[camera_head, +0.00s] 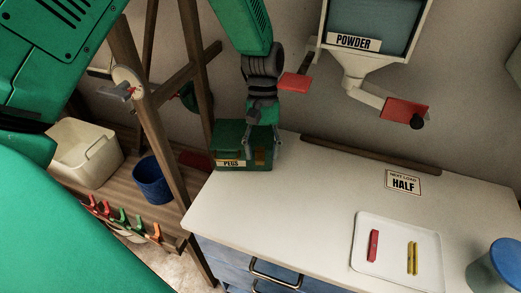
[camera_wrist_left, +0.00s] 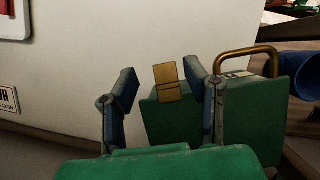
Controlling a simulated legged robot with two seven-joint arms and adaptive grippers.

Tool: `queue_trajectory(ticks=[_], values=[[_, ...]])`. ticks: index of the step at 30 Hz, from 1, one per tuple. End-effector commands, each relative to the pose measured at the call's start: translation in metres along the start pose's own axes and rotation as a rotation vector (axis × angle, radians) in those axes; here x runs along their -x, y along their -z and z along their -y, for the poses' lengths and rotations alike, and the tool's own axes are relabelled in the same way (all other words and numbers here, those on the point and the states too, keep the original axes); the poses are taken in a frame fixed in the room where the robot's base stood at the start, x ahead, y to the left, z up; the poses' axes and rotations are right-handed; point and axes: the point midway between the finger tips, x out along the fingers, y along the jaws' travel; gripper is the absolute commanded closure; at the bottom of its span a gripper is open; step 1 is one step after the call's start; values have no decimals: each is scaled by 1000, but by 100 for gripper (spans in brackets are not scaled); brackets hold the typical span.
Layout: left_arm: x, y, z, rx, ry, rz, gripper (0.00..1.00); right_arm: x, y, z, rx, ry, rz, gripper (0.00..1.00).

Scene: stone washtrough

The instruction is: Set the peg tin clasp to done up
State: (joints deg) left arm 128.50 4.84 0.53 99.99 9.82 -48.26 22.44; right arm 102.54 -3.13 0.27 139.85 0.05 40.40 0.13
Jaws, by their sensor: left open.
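The peg tin (camera_head: 230,152) is a green box with a PEGS label at the back left end of the white worktop. In the left wrist view the tin (camera_wrist_left: 262,115) has a brass handle. Its brass clasp (camera_wrist_left: 171,93) has two plates, and the upper one sticks out past the tin's edge, apparently not folded flat. The clasp is a small brass patch in the head view (camera_head: 259,158). My left gripper (camera_head: 262,146) is at the tin's right side. Its open fingers (camera_wrist_left: 162,82) stand either side of the clasp, with a gap visible. My right gripper is not in view.
A powder dispenser (camera_head: 371,60) with a red lever (camera_head: 404,108) hangs on the wall. A white tray (camera_head: 390,262) with two pegs and a blue cup (camera_head: 498,268) stand at right. A wooden frame, blue bucket (camera_head: 152,181) and cream bin (camera_head: 88,152) are left. The worktop's middle is clear.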

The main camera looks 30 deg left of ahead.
Motion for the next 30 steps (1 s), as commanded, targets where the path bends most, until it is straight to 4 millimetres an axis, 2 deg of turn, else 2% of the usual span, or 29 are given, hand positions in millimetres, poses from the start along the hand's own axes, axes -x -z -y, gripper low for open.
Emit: queue_trajectory(ticks=[9, 10, 13, 14, 19, 24, 30], values=[[-5, 7, 8, -3, -9, 6, 59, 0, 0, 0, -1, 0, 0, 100], [-5, 7, 9, -3, -10, 6, 62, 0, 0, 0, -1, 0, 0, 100], [-4, 7, 9, -2, -9, 6, 97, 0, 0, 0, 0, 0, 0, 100], [-4, 6, 8, -2, -9, 5, 100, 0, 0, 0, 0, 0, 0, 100], [-4, 5, 5, 1, -4, 10, 100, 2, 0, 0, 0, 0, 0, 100], [2, 8, 3, 2, -3, 95, 100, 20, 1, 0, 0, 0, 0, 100], [4, 14, 4, -1, -7, 180, 100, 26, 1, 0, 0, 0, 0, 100]])
